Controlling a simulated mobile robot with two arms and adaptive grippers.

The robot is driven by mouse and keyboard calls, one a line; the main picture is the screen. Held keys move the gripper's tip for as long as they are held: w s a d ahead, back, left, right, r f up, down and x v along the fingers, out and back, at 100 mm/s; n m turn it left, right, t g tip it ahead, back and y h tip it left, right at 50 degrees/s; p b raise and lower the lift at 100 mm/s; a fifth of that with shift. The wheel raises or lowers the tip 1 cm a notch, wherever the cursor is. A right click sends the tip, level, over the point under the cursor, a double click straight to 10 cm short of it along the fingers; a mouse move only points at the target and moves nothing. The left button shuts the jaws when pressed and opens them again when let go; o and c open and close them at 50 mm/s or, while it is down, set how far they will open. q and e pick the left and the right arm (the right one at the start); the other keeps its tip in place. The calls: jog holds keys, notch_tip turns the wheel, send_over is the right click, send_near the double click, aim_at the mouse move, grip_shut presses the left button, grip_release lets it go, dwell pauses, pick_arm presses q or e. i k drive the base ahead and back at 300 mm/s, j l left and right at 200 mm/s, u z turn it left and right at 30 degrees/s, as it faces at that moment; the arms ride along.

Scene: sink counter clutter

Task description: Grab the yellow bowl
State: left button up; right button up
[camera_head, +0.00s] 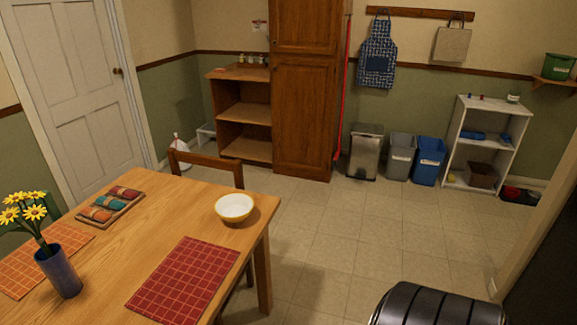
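The yellow bowl (234,208) stands upright near the far right corner of the wooden table (155,232). Its outside is yellow and its inside is white and looks empty. Nothing touches it from above. Neither my left nor my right gripper shows in the head view.
A red checked placemat (186,281), an orange placemat (40,262), a tray of rolled cloths (108,208) and a blue vase (60,268) of yellow flowers lie or stand on the table. A chair (205,162) is behind it. A dark ribbed object (440,305) is at bottom right. Tiled floor beyond is open.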

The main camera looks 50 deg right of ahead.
aim_at(233, 207)
jog(key=z, duration=1.3)
jog(key=i+l+u, duration=0.2)
jog(key=i+l, duration=0.05)
jog(key=l, duration=0.1)
